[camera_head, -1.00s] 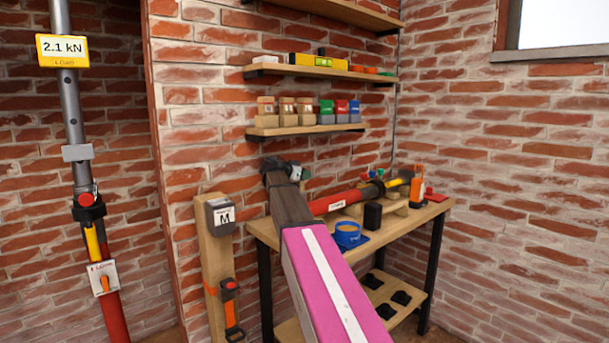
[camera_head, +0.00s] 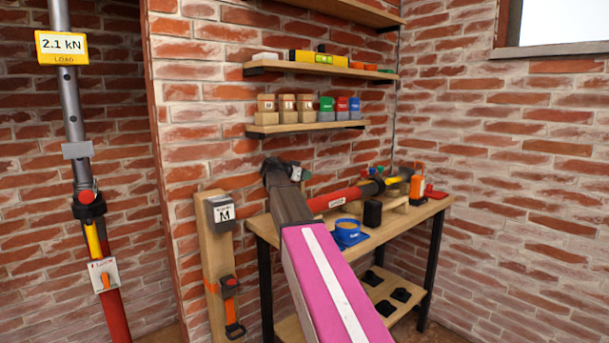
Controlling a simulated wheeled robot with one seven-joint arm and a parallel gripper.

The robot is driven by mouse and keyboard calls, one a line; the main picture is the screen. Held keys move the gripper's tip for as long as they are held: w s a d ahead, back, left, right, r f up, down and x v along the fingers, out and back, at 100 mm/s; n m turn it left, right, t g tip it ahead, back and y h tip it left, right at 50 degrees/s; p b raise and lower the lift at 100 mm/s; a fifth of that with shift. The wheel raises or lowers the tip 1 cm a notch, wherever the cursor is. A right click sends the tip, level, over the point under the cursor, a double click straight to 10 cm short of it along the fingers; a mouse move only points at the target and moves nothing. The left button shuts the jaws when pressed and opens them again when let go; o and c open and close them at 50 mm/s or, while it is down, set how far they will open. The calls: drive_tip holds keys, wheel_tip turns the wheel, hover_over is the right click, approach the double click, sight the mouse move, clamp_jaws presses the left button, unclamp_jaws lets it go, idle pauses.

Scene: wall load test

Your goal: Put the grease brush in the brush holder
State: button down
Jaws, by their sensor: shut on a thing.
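My gripper (camera_head: 296,173) is at the far end of my arm, over the back left of the workbench (camera_head: 262,231). It is small and mostly hidden by my wrist. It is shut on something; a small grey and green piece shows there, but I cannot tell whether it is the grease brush. I cannot make out the brush elsewhere. A dark upright cup-like thing (camera_head: 372,213) stands on the bench, to the right of my gripper and apart from it. It may be the brush holder; its opening cannot be made out. A blue tin (camera_head: 348,238) with tan contents stands in front of it.
A red and black tool (camera_head: 338,201) lies along the bench's back. An orange bottle (camera_head: 417,187) stands at the right.

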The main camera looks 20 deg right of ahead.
drive_tip(key=shift+c, duration=2.1)
unclamp_jaws()
drive_tip(key=shift+r, duration=0.1)
wheel_tip(320, 180, up, 8)
drive_tip(key=shift+s, duration=0.1)
